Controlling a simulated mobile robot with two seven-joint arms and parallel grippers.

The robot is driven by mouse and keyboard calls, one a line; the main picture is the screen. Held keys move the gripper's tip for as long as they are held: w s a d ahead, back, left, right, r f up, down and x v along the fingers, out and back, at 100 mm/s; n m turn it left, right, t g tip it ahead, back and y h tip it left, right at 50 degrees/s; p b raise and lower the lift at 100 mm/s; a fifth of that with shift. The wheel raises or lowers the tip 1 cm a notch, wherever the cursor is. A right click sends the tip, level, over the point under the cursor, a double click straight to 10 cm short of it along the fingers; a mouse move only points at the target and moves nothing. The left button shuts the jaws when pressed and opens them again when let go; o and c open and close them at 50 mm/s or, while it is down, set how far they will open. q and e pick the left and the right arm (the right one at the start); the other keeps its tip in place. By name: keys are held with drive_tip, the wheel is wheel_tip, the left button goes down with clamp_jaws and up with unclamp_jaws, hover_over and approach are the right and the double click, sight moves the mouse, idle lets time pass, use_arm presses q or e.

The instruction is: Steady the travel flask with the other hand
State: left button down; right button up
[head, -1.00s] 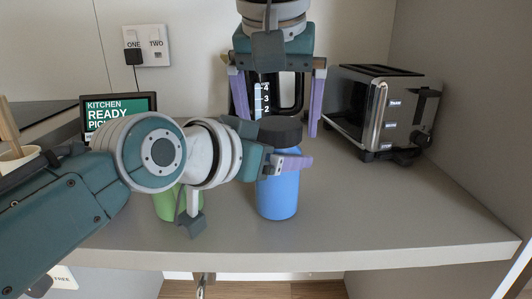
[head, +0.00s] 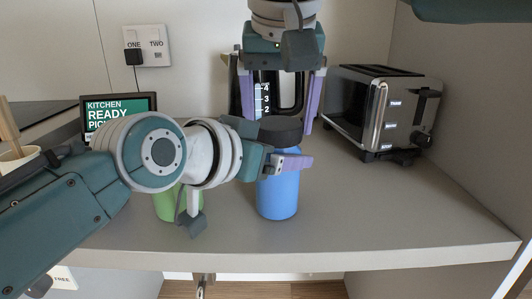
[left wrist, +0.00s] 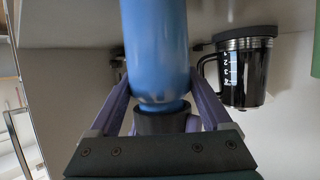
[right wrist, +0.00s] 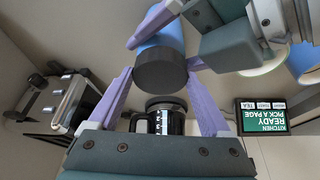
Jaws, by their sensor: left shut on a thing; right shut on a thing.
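The travel flask, a blue bottle (head: 278,196) with a dark lid (head: 281,131), stands upright on the counter. My left gripper (head: 285,163) is shut on its upper body from the left; its two fingers flank the blue body in the left wrist view (left wrist: 158,80). My right gripper (head: 281,126) comes down from above and behind, its purple fingers shut on the dark lid. In the right wrist view the lid (right wrist: 160,70) sits between the right fingertips. Part of the flask's upper body is hidden by the left fingers in the head view.
A black jug with a marked scale (head: 262,98) stands behind the flask. A toaster (head: 372,118) is at the right. A green object (head: 164,206) is partly hidden behind my left arm. A screen (head: 118,108) stands at the back left. The counter front right is clear.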

sight(279, 124)
use_arm(q)
drive_tip(key=shift+r, duration=0.1)
use_arm(e)
drive_tip(key=shift+r, duration=0.7)
drive_tip(key=shift+r, duration=2.2)
use_arm(q)
drive_tip(key=shift+c, duration=0.2)
unclamp_jaws()
drive_tip(key=shift+o, duration=0.2)
